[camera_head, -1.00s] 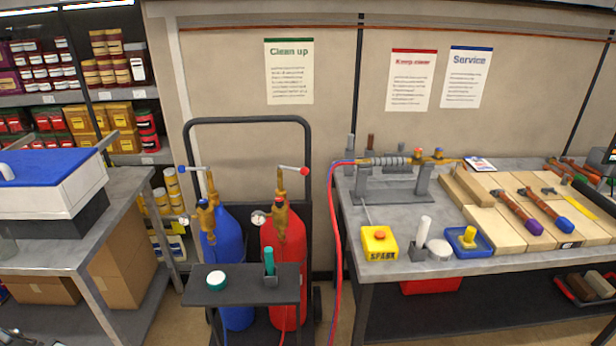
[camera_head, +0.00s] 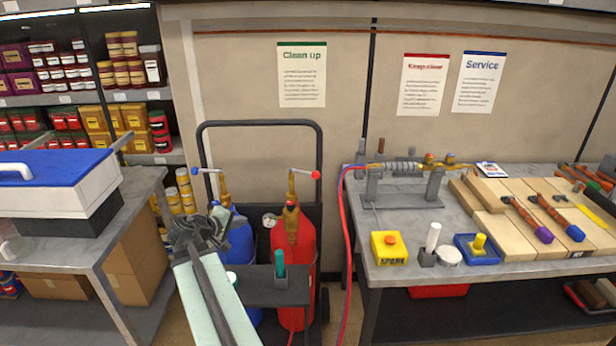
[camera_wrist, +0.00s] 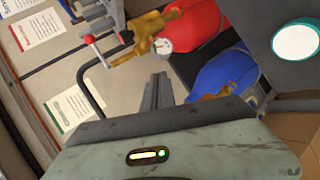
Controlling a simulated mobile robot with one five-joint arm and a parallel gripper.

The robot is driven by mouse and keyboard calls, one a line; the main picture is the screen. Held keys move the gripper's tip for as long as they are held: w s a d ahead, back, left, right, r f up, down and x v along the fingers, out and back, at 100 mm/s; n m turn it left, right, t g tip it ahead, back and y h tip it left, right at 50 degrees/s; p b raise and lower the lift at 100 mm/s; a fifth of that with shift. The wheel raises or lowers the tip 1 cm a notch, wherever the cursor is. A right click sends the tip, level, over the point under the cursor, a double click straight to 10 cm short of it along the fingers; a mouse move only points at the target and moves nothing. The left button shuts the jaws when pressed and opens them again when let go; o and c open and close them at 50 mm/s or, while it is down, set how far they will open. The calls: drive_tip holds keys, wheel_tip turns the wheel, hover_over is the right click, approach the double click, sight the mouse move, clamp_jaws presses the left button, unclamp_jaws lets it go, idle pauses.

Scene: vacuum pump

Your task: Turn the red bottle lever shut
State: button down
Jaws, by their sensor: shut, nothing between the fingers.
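The red bottle (camera_head: 293,248) stands in a cart with a brass valve (camera_head: 291,205) on top. Its lever is a pale bar (camera_head: 304,173) pointing right, with a red knob (camera_head: 315,175) at the end. In the wrist view, which is tilted, the red knob (camera_wrist: 89,39) and bar (camera_wrist: 98,52) show at upper left, beside the brass valve (camera_wrist: 150,38). My gripper (camera_head: 217,222) is in front of the blue bottle, left of and below the red lever. The wrist view shows its fingers (camera_wrist: 157,88) shut and empty, apart from the lever.
The blue bottle (camera_head: 238,246) with its blue-knobbed lever (camera_head: 207,171) stands to the left, partly hidden by my arm. A small dark shelf (camera_head: 278,294) holding a green-topped item is in front. Red and blue hoses (camera_head: 347,240) hang on the right, beside the workbench (camera_head: 390,215).

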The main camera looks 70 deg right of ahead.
sight(313, 177)
drive_tip(key=s+d+r+g+h, duration=0.2)
drive_tip(key=s+d+r+h, duration=0.1)
drive_tip(key=s+d+r, duration=0.7)
drive_tip(key=shift+n, duration=0.4)
drive_tip(key=x, duration=0.5)
drive_tip(key=s+f+b+x, duration=0.1)
drive_tip(key=x, duration=0.4)
drive_tip(key=b+x, duration=0.1)
drive_tip(key=x, duration=0.4)
drive_tip(key=shift+s+f, duration=0.3)
drive_tip(key=shift+f, duration=0.1)
